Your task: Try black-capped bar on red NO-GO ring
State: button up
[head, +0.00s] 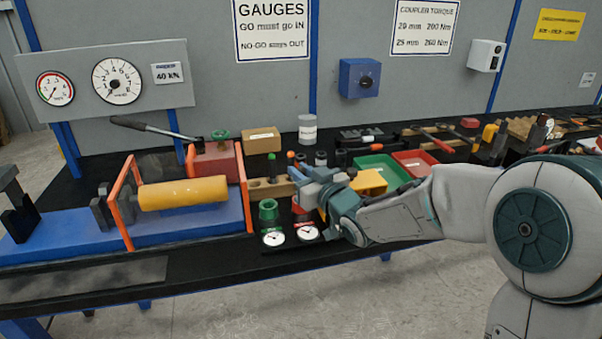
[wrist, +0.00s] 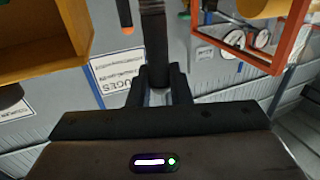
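My gripper (head: 318,192) is over the front of the bench, next to the gauge rings. In the wrist view its fingers (wrist: 160,85) are closed around a dark, black-ended bar (wrist: 154,45), which runs up out of the picture. I take this to be the black-capped bar; its far end is hidden. The red NO-GO ring (head: 303,219) stands behind a white dial, partly covered by my gripper. The green ring (head: 268,211) stands just left of it, in clear view. I cannot tell whether the bar touches the red ring.
A wooden rack (head: 264,190) with capped bars stands behind the rings. To the left is a press with a yellow cylinder (head: 183,194) and orange frames (head: 126,205). A green tray (head: 382,170) and red tray (head: 413,161) lie behind my arm.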

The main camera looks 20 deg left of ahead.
jog(key=o, duration=0.5)
jog(key=shift+s, duration=0.1)
jog(key=v, duration=1.3)
jog(key=shift+s+d, duration=0.2)
jog(key=shift+d, duration=0.1)
